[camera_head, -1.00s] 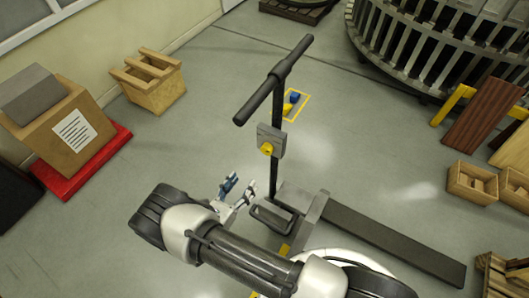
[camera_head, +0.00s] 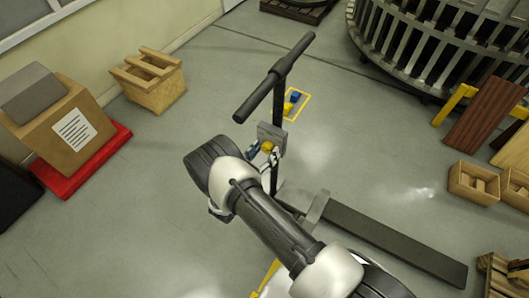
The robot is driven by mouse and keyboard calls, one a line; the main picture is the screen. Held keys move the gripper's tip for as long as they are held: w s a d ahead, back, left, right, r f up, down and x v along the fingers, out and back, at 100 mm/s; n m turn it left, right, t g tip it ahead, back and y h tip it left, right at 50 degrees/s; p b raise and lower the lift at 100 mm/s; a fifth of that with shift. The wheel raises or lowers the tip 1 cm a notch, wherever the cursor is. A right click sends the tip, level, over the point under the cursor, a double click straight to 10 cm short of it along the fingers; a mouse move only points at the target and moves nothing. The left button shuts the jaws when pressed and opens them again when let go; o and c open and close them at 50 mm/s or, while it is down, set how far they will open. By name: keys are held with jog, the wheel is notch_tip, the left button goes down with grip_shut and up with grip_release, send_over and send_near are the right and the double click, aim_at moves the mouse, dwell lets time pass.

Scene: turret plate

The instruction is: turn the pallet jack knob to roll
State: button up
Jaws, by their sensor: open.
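The pallet jack (camera_head: 278,92) stands upright in the middle of the head view, with a dark T-shaped handle. A small grey box (camera_head: 271,132) is fixed on its post. The yellow knob (camera_head: 267,146) is on the front of that box. My gripper (camera_head: 261,152) is open at the knob, with its fingertips close to it. I cannot tell whether they touch it. My arm hides the rest of the gripper and the lower part of the jack. The jack's long dark fork (camera_head: 390,240) runs to the lower right.
A yellow floor outline (camera_head: 303,112) with small blue and yellow items lies behind the post. A carton on a red base (camera_head: 108,152) and a wooden crate (camera_head: 155,90) stand left. Wooden boxes (camera_head: 473,184) stand right. Floor left of the jack is clear.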

jog(key=shift+c, duration=0.4)
jog(key=c, duration=1)
jog(key=shift+f+n+b, duration=0.1)
jog(key=shift+n+b, duration=0.25)
jog(key=shift+n, duration=0.05)
jog(key=n+b, duration=0.2)
jog(key=n, duration=0.1)
jog(key=shift+n, duration=0.4)
jog(key=n+b, duration=0.2)
jog(key=n, duration=0.3)
jog(key=shift+d, duration=0.1)
jog(key=shift+s, duration=0.1)
jog(key=o, duration=1.1)
